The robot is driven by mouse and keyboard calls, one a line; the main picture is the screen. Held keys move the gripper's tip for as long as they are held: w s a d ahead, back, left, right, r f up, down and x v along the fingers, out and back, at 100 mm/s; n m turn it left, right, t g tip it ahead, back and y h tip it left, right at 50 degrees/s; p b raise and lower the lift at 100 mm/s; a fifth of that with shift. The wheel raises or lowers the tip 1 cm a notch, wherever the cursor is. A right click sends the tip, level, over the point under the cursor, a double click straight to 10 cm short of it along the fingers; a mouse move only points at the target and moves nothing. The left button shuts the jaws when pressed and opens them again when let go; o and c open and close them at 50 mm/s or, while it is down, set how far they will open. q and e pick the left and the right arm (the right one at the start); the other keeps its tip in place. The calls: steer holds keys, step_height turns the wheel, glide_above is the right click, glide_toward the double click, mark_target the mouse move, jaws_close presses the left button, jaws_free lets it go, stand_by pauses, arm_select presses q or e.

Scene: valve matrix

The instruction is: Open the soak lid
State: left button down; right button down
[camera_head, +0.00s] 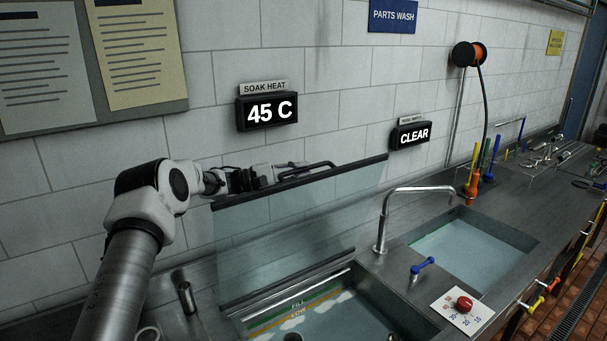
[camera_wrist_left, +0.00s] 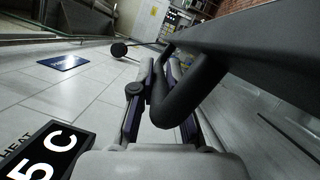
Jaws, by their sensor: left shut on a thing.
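The soak lid (camera_head: 290,225) is a clear panel with dark top and bottom edges. It stands raised and steeply tilted at the back of the soak basin (camera_head: 340,315). A dark bar handle (camera_head: 306,170) runs along its top edge. My left gripper (camera_head: 268,178) is at the left part of this handle, by the wall. In the left wrist view, my left gripper (camera_wrist_left: 160,95) is shut on the dark handle (camera_wrist_left: 190,95), which bends between its fingers. The exact fingertip contact is partly hidden. My right gripper is not in view.
A tap (camera_head: 383,220) and a second basin (camera_head: 465,250) are to the right. A blue lever (camera_head: 422,267) and a red knob (camera_head: 463,304) are near the front. The wall with the "45 C" display (camera_head: 267,110) is close behind my left arm.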

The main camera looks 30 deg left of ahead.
arm_select(q)
steer(key=c, duration=1.2)
jaws_free()
steer(key=v, duration=1.2)
steer(key=shift+f, duration=0.1)
